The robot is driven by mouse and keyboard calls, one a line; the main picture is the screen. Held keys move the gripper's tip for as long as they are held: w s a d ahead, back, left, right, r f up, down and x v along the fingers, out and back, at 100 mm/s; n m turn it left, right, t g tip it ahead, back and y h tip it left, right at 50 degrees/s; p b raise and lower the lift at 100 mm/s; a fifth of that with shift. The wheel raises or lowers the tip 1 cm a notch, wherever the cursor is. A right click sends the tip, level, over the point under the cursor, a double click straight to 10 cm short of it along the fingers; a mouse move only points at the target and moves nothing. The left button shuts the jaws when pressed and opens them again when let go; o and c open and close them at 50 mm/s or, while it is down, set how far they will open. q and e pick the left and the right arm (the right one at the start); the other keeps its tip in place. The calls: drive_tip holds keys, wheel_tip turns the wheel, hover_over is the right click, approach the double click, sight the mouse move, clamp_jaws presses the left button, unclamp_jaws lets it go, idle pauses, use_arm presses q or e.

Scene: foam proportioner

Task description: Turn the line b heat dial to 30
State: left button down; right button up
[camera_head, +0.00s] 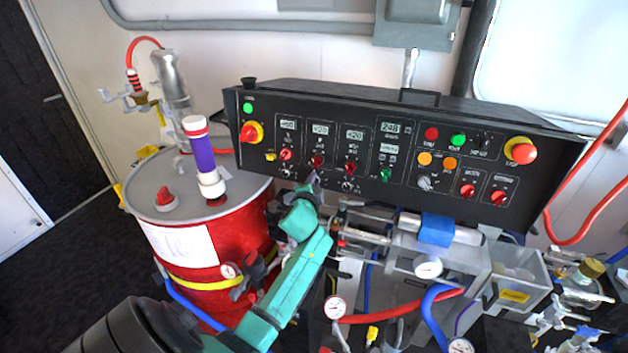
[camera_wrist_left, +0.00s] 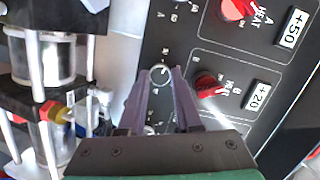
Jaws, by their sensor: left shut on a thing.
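The line b heat dial (camera_wrist_left: 160,74) is a small silver knob with scale numbers around it, beside the red B HEAT switch (camera_wrist_left: 207,83) in the left wrist view. The B display (camera_wrist_left: 258,95) reads +20. My left gripper (camera_wrist_left: 160,79) has its two dark fingers on either side of the silver knob, shut on it. In the head view my left gripper (camera_head: 314,179) reaches up to the panel just below the red B switch (camera_head: 318,161) and hides the dial. The knob's pointer is too small to read. My right gripper is not in view.
The black control panel (camera_head: 395,105) holds several neighbouring dials, switches and displays. A similar silver knob (camera_head: 347,185) sits to the right. A red drum (camera_head: 205,250) with a purple-banded cylinder (camera_head: 201,152) stands at left. Gauges, hoses and a clear bin (camera_head: 515,290) crowd the area below the panel.

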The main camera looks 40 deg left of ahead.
use_arm(q)
drive_tip(key=shift+n+h+p, duration=0.3)
drive_tip(key=shift+n+p, duration=0.65)
drive_tip(key=shift+n, duration=0.85)
drive_tip(key=c, duration=0.6)
unclamp_jaws()
drive_tip(key=b+v, duration=0.2)
drive_tip(key=v, duration=1.2)
drive_tip(key=shift+s+r, duration=0.15)
drive_tip(key=shift+r, duration=0.1)
